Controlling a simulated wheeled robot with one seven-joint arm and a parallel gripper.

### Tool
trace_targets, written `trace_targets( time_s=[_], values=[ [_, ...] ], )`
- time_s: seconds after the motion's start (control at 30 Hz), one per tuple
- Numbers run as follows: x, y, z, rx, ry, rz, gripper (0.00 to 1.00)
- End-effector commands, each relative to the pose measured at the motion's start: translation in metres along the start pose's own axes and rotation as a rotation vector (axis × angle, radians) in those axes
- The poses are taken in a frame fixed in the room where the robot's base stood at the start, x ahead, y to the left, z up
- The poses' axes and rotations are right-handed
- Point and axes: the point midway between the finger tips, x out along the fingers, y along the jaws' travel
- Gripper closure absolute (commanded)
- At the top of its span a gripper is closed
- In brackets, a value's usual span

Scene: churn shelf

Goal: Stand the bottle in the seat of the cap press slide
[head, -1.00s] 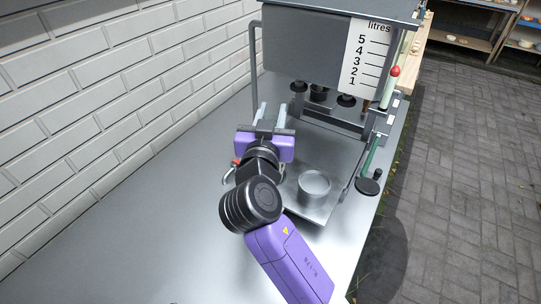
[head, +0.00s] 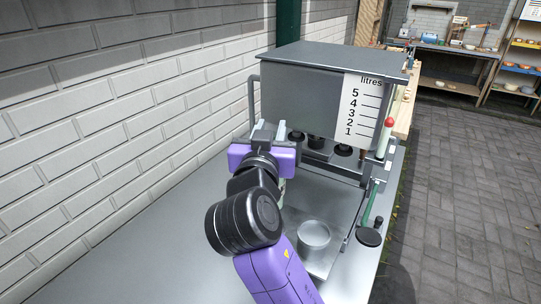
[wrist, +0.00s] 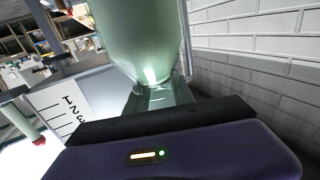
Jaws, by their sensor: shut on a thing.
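A pale green bottle (wrist: 140,35) fills the top middle of the wrist view, with its far end cut off by the frame. In the head view it is mostly hidden behind my gripper; a pale green sliver shows below the jaws. My gripper (head: 269,130) is shut on the bottle, in front of the left part of the grey press. The seat looks like a round grey cup (head: 314,236) on a flat slide plate, nearer the camera and to the right of my gripper. The cup looks empty. The bottle is apart from it.
The grey press housing (head: 305,92) with a litres scale stands behind my gripper. A red-knobbed lever (head: 390,123) and a green-handled lever with a black knob (head: 369,237) stand at the right. A brick wall (head: 110,110) runs along the left. The bench between is clear.

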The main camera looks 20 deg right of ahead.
Motion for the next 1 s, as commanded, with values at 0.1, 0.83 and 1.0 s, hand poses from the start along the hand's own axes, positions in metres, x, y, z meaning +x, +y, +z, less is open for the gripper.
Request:
trace_targets(
  time_s=[0.1,0.83,1.0],
  values=[
    [-0.001,-0.001,-0.036,0.008,0.012,-0.003,1.00],
    [-0.001,0.000,-0.116,0.002,0.007,-0.001,1.00],
    [-0.005,-0.008,-0.116,0.002,0.007,-0.016,1.00]
  ],
)
